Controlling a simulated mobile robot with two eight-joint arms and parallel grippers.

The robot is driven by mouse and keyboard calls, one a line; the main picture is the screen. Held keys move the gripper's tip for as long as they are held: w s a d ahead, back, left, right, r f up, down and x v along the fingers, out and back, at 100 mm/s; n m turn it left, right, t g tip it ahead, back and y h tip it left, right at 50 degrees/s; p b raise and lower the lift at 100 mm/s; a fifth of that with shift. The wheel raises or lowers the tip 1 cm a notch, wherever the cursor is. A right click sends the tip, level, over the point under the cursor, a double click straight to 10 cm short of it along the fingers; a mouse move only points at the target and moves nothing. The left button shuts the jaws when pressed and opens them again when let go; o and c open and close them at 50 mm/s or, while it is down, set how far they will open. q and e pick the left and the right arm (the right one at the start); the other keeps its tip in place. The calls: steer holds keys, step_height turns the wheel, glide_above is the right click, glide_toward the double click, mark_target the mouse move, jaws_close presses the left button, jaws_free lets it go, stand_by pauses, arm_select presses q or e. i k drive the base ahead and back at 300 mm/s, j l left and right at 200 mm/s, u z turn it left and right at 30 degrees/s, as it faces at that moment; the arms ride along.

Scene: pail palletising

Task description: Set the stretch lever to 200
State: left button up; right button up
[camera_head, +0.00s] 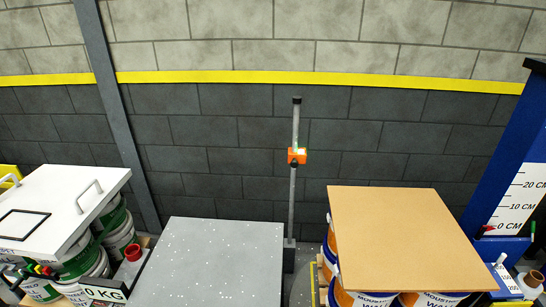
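No lever marked 200 can be made out. A blue machine column (512,150) stands at the right edge with a white scale (519,199) reading 0, 10 and 20 CM. A red pointer (486,229) sits at its 0 CM mark. Below it, a blue part with a small white label (507,279) and a brownish roll-like piece (531,280) is cut off by the frame; the label is too small to read. Neither of my grippers is in view.
A tan sheet (405,235) covers pails (360,299) in front of the column. A grey speckled surface (210,262) lies at centre. A post with an orange box (297,156) stands behind. At left, a white handled board (55,205) lies over green pails (120,235).

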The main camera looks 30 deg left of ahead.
mark_target(503, 256)
steer(key=u, duration=0.95)
steer(key=z, duration=1.7)
steer(key=l+u, duration=0.15)
steer(key=l, duration=0.8)
steer(key=i+l+u, duration=0.1)
steer(key=l, duration=0.25)
steer(key=i+l+u, duration=0.1)
steer(key=l, duration=0.25)
steer(key=i+l+u, duration=0.1)
steer(key=l, duration=0.25)
steer(key=i+l+u, duration=0.35)
steer(key=i+l, duration=0.6)
steer(key=i, duration=0.15)
